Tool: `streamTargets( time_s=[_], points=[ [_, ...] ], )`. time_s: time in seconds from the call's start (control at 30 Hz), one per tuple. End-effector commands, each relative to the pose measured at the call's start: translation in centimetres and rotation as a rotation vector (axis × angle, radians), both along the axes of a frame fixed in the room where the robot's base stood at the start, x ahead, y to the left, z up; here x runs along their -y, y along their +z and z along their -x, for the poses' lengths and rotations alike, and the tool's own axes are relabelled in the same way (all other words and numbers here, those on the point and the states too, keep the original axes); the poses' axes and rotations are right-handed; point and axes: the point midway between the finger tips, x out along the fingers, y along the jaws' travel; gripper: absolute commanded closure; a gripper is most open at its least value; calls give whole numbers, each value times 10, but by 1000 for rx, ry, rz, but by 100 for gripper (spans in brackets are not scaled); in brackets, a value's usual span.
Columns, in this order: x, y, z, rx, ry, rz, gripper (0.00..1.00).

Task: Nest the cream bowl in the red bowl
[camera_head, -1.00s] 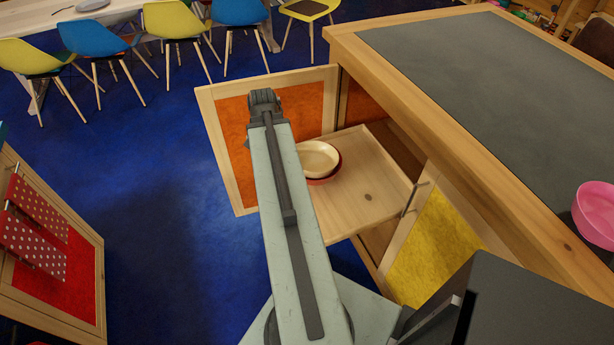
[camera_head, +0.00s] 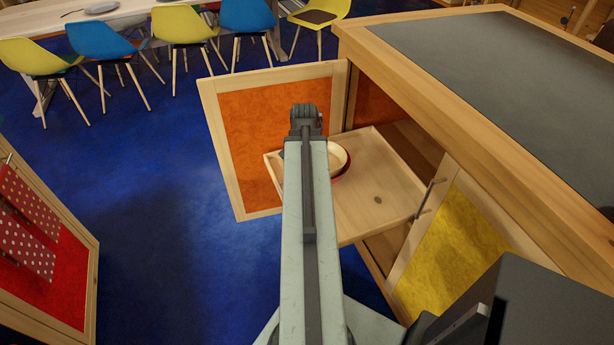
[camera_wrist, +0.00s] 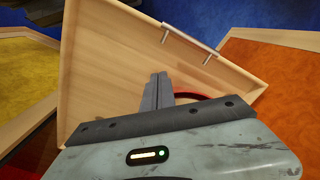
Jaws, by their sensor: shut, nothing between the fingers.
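The cream bowl (camera_head: 337,156) sits in the red bowl (camera_head: 347,169) on the pull-out wooden drawer (camera_head: 375,205). Red shows along the cream bowl's right and lower side; whether it is seated level I cannot tell. My arm covers the left part of both bowls in the head view. In the wrist view, my gripper (camera_wrist: 159,82) is shut and empty above the drawer floor. A curve of the red bowl (camera_wrist: 188,95) shows just beside the fingers; the rest is hidden behind my wrist. The cream bowl is not visible there.
An open orange-panelled door (camera_head: 270,130) stands left of the drawer. The grey-topped counter (camera_head: 480,70) rises to the right, with a yellow panel (camera_head: 460,245) below. Chairs (camera_head: 180,28) stand at the back. Blue floor on the left is clear.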

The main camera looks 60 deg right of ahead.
Motion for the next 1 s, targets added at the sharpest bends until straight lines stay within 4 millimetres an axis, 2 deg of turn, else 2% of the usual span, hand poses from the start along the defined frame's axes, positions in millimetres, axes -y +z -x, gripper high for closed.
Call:
streamTargets(
  time_s=[0.03,0.07,0.1,0.2,0.3,0.6,0.8,1.0],
  points=[
    [0,-23,0,0,0,0,100],
    [0,-29,0,0,0,0,100],
    [14,-16,-2,0,-2,0,100],
    [32,-13,-2,0,-2,0,100],
    [40,-13,-2,0,-1,0,100],
    [41,-13,-1,0,-1,0,100],
    [58,-13,-2,0,-2,1,100],
    [57,-13,-1,0,-1,0,100]
  ],
)
